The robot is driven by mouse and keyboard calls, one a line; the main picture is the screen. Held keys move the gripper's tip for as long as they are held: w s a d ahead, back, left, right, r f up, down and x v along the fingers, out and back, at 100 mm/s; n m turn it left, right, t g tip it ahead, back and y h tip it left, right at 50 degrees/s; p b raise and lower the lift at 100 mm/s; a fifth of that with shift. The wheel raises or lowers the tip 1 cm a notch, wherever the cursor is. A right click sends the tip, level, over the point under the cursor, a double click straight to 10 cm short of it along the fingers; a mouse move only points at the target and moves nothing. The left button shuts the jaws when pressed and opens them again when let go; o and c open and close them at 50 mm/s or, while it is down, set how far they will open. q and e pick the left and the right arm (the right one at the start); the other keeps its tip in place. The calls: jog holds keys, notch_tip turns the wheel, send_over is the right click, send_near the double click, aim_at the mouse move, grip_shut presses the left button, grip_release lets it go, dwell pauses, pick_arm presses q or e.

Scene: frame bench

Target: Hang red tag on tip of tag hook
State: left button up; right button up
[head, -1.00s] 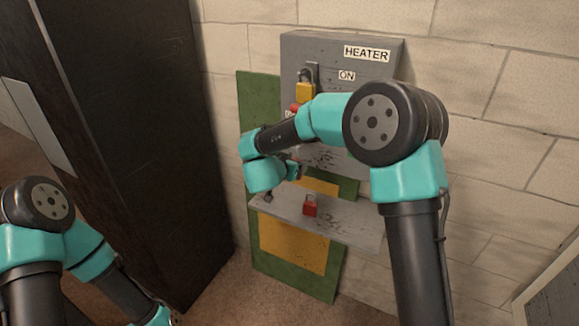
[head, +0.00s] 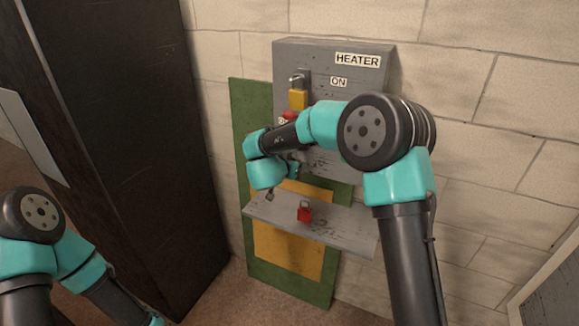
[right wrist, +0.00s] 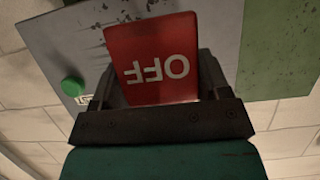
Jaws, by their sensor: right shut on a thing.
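The red tag (right wrist: 150,52) fills the middle of the right wrist view, its white OFF lettering upside down. My right gripper (right wrist: 157,78) is shut on it, with a dark finger on each side. In the head view my right wrist (head: 267,172) is in front of the grey heater panel (head: 345,100), above the shelf, and I cannot make out the tag there. I cannot make out the tag hook in either view; my right arm covers part of the panel. My left arm shows at the lower left, but its gripper is out of frame.
A green button (right wrist: 73,87) shows in the wrist view. A tall dark cabinet (head: 120,130) stands at the left.

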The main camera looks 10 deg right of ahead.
jog(key=shift+w+d+f, duration=0.15)
jog(key=shift+w+d, duration=0.55)
jog(key=shift+w+d+f, duration=0.1)
jog(key=shift+w+d, duration=0.6)
jog(key=shift+f, duration=0.1)
jog(key=o, duration=1.1)
jog(key=v, duration=1.9)
jog(key=shift+a, duration=0.2)
